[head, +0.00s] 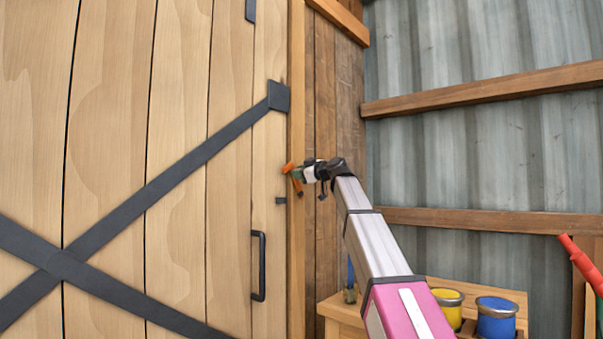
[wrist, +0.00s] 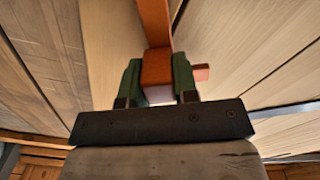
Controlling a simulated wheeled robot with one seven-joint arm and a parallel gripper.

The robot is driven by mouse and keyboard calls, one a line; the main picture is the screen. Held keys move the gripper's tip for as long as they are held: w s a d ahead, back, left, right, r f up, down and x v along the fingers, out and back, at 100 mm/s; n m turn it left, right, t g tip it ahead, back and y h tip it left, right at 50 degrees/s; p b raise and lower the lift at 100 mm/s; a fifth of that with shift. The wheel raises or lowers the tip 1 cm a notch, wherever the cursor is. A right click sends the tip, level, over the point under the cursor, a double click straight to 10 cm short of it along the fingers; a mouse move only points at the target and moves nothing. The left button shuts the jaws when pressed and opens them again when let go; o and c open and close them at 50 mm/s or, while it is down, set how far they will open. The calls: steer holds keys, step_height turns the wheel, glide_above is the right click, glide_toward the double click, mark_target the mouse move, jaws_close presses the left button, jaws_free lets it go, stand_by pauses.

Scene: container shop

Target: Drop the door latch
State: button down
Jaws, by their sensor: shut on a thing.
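The orange-brown door latch (head: 297,187) is at the door's right edge, beside the wooden post, in the head view. In the wrist view the latch (wrist: 155,25) runs up from between the green fingers, and a short orange piece sticks out to the right behind the right finger. My gripper (head: 299,174) is shut on the latch; the wrist view shows both fingers of the gripper (wrist: 157,82) against its sides. The plank door (head: 180,90) carries a small dark catch (head: 281,200) just below the latch. My gripper partly hides the latch in the head view.
A black handle (head: 259,265) stands out from the door below the catch. Dark crossed straps (head: 150,195) lie on the planks. At the lower right, a wooden bench (head: 345,308) holds a yellow can (head: 449,308) and a blue can (head: 496,319). A red-ended tool (head: 580,262) leans at far right.

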steer(key=s+n, duration=0.1)
steer(key=a+f+n, duration=0.1)
steer(key=shift+s+f+n, duration=0.2)
steer(key=shift+s+n, duration=0.15)
steer(key=shift+n, duration=0.05)
steer(key=n, duration=0.1)
steer(key=s+a+f+n, duration=0.1)
steer(key=shift+s+f+n, duration=0.1)
steer(key=shift+f+n, duration=0.2)
steer(key=shift+n, duration=0.1)
steer(key=n, duration=0.1)
steer(key=f+n, duration=0.1)
steer(key=s+f+n, duration=0.1)
steer(key=shift+a+f, duration=0.1)
steer(key=shift+a, duration=0.3)
steer(key=shift+s+a+f+n, duration=0.1)
steer(key=shift+f+n, duration=0.3)
steer(key=shift+n, duration=0.15)
steer(key=shift+s+a+f+n, duration=0.1)
steer(key=shift+f+n, duration=0.25)
steer(key=shift+n, duration=0.2)
steer(key=c, duration=0.9)
jaws_free()
steer(key=shift+f, duration=0.1)
